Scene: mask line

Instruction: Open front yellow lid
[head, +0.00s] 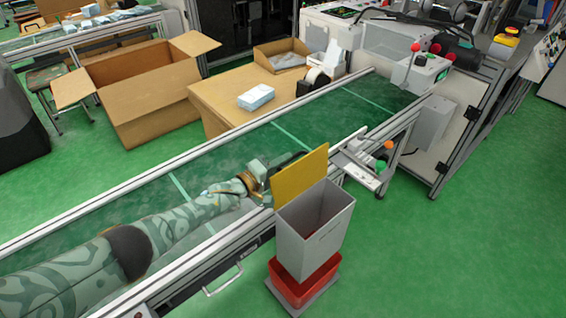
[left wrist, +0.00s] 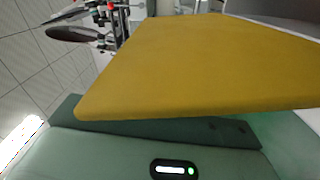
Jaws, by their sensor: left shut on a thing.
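The yellow lid (head: 298,176) stands raised, nearly upright, at the conveyor-side edge of the grey bin (head: 310,232). The bin's top is open and its dark reddish inside shows. My left gripper (head: 270,172) is at the lid's left edge, on the conveyor side, and is shut on the lid; its fingertips are partly hidden by the lid. In the left wrist view the yellow lid (left wrist: 200,70) fills the middle, close above the green gripper body (left wrist: 160,134). My right gripper is not in view.
The bin stands on a red tub (head: 303,284) beside the green conveyor (head: 330,112) with metal rails. A metal bracket (head: 362,172) juts out just right of the lid. A cardboard box (head: 140,92) stands beyond the conveyor. The green floor at right is clear.

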